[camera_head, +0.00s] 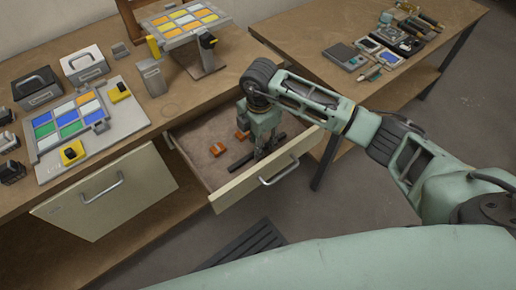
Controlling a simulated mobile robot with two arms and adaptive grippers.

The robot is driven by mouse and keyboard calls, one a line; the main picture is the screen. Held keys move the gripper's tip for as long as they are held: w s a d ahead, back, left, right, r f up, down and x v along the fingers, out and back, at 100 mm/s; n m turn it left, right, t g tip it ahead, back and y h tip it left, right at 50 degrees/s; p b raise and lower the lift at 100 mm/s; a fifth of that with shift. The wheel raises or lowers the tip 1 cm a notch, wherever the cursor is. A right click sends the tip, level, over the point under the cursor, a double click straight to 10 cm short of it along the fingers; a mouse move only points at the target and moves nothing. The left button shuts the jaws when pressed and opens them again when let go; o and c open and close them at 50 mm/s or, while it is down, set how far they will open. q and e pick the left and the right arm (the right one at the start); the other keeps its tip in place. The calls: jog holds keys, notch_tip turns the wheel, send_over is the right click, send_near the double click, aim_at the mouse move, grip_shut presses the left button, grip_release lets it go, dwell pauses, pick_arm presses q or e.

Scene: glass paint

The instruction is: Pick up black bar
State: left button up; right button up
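The black bar (240,162) lies in the open drawer (197,150), near its front. My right gripper (264,152) points down into the drawer, at the bar's right part. Its fingers are small and dark here, and I cannot tell whether they are open or shut on the bar. The gripper and wrist hide part of the bar. My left gripper is not in view.
Orange pieces (218,149) lie in the drawer beside the bar. The drawer front with its handle (280,170) stands close to my gripper. Glass panels (68,122), a metal box (151,77) and a raised stand (185,22) are on the bench.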

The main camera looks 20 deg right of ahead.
jog(key=shift+f, duration=1.35)
jog(key=shift+c, duration=0.6)
grip_shut()
